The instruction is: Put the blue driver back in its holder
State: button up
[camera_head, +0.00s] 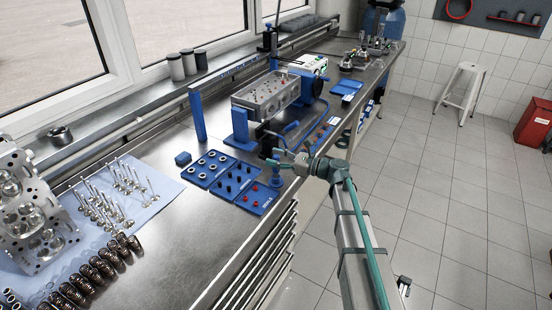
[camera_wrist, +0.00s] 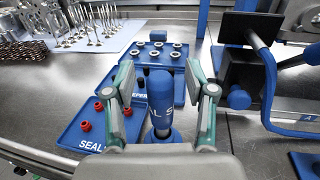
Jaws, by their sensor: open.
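In the head view my gripper (camera_head: 279,157) is at the bench's front edge, beside the blue trays, above a round blue piece (camera_head: 279,183). Whether this piece is the driver's lower part or its holder cannot be told.
Blue trays with red, black and metal parts (camera_head: 257,197) lie left of my gripper. A blue stand holding a metal cylinder head (camera_head: 266,95) stands behind. Valves (camera_head: 118,190) and springs (camera_head: 92,270) lie at the left. Bare bench (camera_head: 190,250) lies in front.

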jog(key=shift+d, duration=0.1)
jog(key=v, duration=1.1)
jog(key=shift+s+d, duration=0.15)
jog(key=shift+d, duration=0.25)
jog(key=s+d+f+n+g+h, duration=0.1)
jog(key=s+f+n+g+h, duration=0.2)
jog(key=s+f, duration=0.5)
jog(key=s+d+f+n+h, duration=0.2)
jog(key=s+f+n+h, duration=0.3)
jog(key=f, duration=0.7)
jog(key=s+d+f+n+g+h, duration=0.15)
jog(key=s+f+n, duration=0.35)
jog(key=f, duration=0.6)
jog(key=s+d+f+n+g+h, duration=0.2)
jog(key=s+f, duration=0.3)
jog(key=s, duration=0.6)
jog(key=s+d+f+n+g+h, duration=0.2)
jog(key=s+f, duration=0.3)
jog(key=s, duration=0.7)
jog(key=s+d+f+n+g+h, duration=0.2)
jog(key=s+f, duration=0.4)
jog(key=s, duration=0.5)
jog(key=shift+s+d+n+g+h+b, duration=0.2)
jog(key=shift+s+n+g+h+b, duration=0.15)
jog(key=shift+n+g+h, duration=0.65)
